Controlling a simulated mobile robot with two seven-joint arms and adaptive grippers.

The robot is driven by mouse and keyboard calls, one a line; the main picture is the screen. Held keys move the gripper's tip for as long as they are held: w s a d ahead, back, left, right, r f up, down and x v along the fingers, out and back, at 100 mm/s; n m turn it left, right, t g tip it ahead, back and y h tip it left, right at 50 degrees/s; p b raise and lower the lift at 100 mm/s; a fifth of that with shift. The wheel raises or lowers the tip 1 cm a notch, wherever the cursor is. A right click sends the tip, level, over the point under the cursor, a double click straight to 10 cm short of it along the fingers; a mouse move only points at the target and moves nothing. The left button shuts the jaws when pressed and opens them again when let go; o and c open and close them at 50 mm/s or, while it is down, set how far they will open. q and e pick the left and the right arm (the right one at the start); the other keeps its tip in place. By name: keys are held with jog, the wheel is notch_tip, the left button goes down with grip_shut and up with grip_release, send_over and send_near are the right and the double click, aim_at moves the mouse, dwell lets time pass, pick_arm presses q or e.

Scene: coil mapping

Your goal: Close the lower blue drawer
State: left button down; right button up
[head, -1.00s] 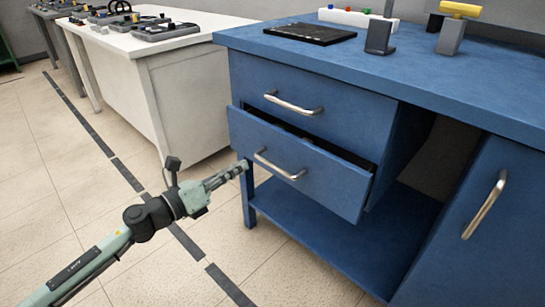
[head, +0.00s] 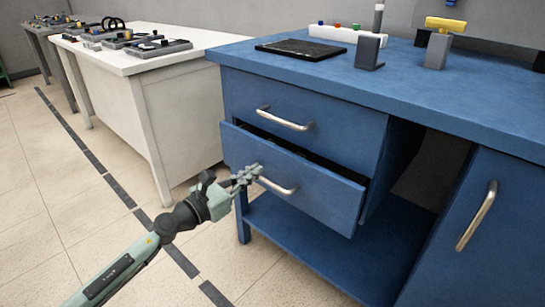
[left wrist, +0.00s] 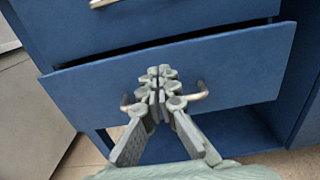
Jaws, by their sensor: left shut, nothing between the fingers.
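The lower blue drawer (head: 322,187) stands partly open, with a dark gap along its top edge, below the upper drawer (head: 335,120). Its front also fills the middle of the left wrist view (left wrist: 235,65). Its metal handle (head: 279,188) runs across the front; the left end is hidden behind my gripper. My left gripper (head: 252,172) is shut and empty, in front of the drawer at the handle. In the left wrist view its fingertips (left wrist: 160,75) overlap the drawer front and the middle of the handle (left wrist: 200,92). I cannot tell whether they touch. My right gripper is not in view.
The blue workbench (head: 440,98) carries a black plate (head: 303,49), a grey stand (head: 369,52) and a yellow-topped post (head: 438,48). A cabinet door with a handle (head: 477,216) is at right. A white table (head: 185,105) stands at left. The floor in front is clear.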

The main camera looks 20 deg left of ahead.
aim_at(280, 153)
pick_arm(q)
jog(key=x, duration=0.6)
jog(key=shift+p, duration=0.35)
jog(key=shift+w+d, duration=0.25)
jog(key=shift+w, duration=0.4)
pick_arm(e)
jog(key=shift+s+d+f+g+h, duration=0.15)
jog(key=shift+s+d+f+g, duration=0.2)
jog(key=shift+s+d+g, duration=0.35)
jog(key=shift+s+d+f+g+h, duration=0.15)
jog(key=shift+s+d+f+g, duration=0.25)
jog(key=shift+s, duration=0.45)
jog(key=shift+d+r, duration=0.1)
pick_arm(q)
jog(key=x, duration=0.5)
jog(key=shift+r, duration=0.15)
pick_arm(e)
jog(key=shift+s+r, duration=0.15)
pick_arm(q)
jog(key=shift+w, duration=0.1)
